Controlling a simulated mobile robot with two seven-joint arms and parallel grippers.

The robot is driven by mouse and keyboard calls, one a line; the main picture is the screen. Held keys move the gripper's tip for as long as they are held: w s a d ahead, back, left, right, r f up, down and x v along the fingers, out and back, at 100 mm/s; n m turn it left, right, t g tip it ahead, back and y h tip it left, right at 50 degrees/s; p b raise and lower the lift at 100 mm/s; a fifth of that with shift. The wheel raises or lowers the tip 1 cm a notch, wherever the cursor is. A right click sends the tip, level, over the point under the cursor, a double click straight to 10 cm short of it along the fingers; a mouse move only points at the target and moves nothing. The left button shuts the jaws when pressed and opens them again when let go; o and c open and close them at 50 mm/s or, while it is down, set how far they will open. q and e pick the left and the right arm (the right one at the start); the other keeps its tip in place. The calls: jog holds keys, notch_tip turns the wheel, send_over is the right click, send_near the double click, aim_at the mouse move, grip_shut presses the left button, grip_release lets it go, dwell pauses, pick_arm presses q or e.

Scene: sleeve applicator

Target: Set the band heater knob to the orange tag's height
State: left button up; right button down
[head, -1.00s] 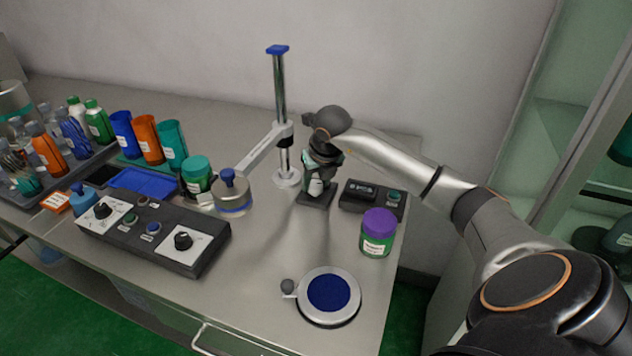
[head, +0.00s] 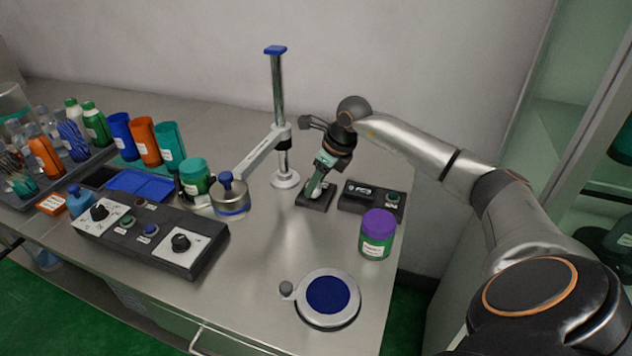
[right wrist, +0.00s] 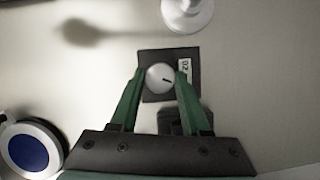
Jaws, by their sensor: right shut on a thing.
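A silver round knob (right wrist: 160,77) with a dark pointer line sits on a small black plate (right wrist: 155,56). A small white label with dark digits (right wrist: 185,68) lies beside it. My right gripper (right wrist: 160,78) is shut on the knob, one green finger on each side. In the head view my right gripper (head: 317,187) reaches down at a tilt to this plate (head: 314,203), and the fingers partly hide the knob. The pointer line points to the right in the wrist view. An orange tag (head: 52,203) with white print stands at the far left. My left gripper is not in view.
A chrome post (head: 280,100) with a side arm stands just left of the gripper. A dark box (head: 373,199) and a purple-lidded jar (head: 377,234) stand to the right. A blue-topped disc (head: 328,295) lies in front. A control box (head: 150,240) with black knobs is left.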

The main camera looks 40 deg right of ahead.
jog(key=shift+n, duration=0.3)
jog(key=shift+c, duration=1.9)
grip_release()
jog(key=shift+r, duration=0.1)
jog(key=v, duration=1.2)
jog(key=shift+p, duration=0.3)
jog(key=shift+s+d+r, duration=0.1)
jog(key=shift+d+r, duration=0.05)
